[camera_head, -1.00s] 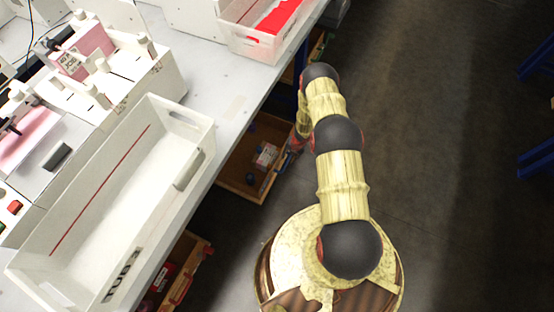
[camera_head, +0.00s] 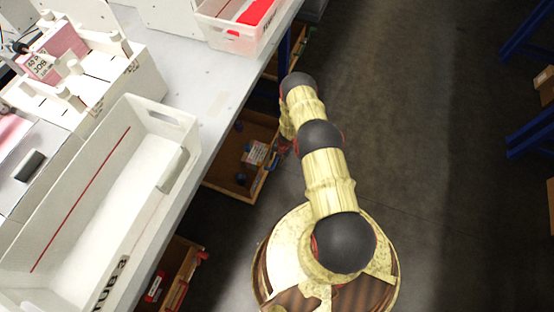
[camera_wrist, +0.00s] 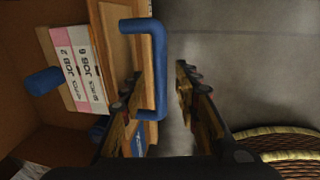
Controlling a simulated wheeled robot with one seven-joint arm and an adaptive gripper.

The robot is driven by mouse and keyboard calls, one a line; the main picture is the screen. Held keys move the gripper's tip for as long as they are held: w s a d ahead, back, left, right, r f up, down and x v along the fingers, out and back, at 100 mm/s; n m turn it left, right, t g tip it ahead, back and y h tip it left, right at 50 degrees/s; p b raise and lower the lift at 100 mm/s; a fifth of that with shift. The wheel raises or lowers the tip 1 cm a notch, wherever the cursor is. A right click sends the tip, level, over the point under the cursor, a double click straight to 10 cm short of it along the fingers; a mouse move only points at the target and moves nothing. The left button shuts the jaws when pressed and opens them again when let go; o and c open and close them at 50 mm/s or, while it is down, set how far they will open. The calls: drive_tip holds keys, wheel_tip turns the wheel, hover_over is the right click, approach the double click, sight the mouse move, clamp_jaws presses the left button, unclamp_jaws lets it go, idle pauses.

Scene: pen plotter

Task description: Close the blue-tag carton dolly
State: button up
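An open wooden carton dolly (camera_head: 214,176) sticks out from under the bench in the head view. In the wrist view its wooden front (camera_wrist: 119,16) carries a blue bar handle (camera_wrist: 157,60). Cards marked JOB 2 and JOB 6 (camera_wrist: 80,66) and a blue cylinder (camera_wrist: 43,81) are inside. A small blue patch (camera_wrist: 138,144) shows low on the front; I cannot tell if it is the tag. My gripper (camera_wrist: 158,88) is open, one finger on each side of the handle's lower part; contact is unclear. In the head view my arm mostly hides it.
A second wooden box (camera_head: 185,283) with a red item juts out nearer, under the bench. On the bench stand a large white tub (camera_head: 62,215), a white machine (camera_head: 120,75) and a bin with red contents (camera_head: 228,38). The grey floor (camera_head: 420,190) to the right is clear; blue racks (camera_head: 530,135) stand beyond.

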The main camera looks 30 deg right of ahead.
drive_tip(key=c, duration=0.8)
clamp_jaws()
